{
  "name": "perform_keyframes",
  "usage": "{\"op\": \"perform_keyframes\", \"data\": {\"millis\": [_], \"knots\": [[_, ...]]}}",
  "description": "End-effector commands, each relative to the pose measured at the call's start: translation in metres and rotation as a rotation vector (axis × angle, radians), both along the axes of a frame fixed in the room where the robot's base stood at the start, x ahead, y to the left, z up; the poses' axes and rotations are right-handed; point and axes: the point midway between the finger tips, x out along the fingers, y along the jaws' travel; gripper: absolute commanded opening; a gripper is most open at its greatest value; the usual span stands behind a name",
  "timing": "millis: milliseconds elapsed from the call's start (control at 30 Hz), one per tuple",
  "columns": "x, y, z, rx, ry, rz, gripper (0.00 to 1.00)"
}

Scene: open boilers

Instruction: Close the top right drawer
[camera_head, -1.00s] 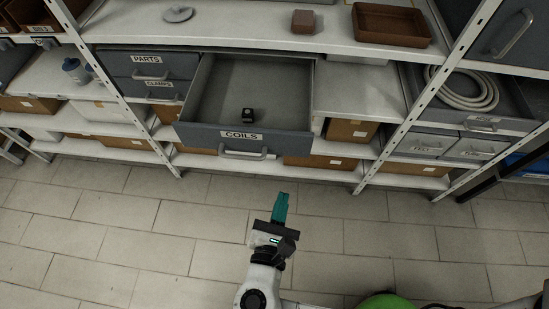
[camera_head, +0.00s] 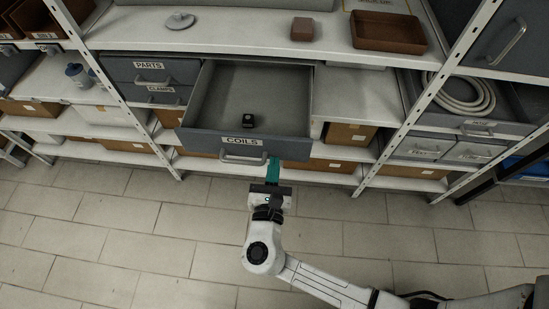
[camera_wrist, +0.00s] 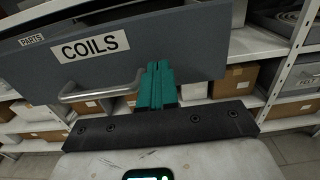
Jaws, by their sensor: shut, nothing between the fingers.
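The grey drawer labelled COILS (camera_head: 200,143) is pulled far out of the shelf unit, with a small black object (camera_head: 248,121) lying inside. Its bar handle (camera_head: 243,160) is on the front; the handle (camera_wrist: 100,92) and label also show in the wrist view. My gripper (camera_head: 273,164) has teal fingers and is shut and empty. It is at the drawer front, to the right of the handle. In the wrist view the fingertips (camera_wrist: 159,68) overlap the drawer front just right of the handle; I cannot tell whether they touch it.
Shut drawers labelled PARTS (camera_head: 150,66) and CLAMPS (camera_head: 161,88) are left of the open drawer. A brown tray (camera_head: 387,46) and a small brown block (camera_head: 303,29) sit on the shelf above. A coiled hose (camera_head: 470,100) lies at right. The tiled floor in front is clear.

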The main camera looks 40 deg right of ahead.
Motion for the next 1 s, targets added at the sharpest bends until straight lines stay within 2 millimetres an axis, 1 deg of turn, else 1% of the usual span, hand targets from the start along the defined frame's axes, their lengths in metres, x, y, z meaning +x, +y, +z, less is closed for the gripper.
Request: {"op": "perform_keyframes", "data": {"millis": [100,200,600,733,867,1000], "knots": [[0.008,-0.008,0.0,-0.001,0.001,-0.001,0.0],[0.011,-0.011,0.0,-0.001,0.001,0.0,0.0],[0.012,-0.012,0.0,-0.001,0.001,0.0,0.0],[0.016,-0.016,-0.001,-0.001,-0.001,-0.002,0.0],[0.026,-0.026,-0.001,-0.001,-0.001,-0.002,0.0],[0.045,-0.046,-0.001,0.0,-0.003,-0.005,0.0]]}}
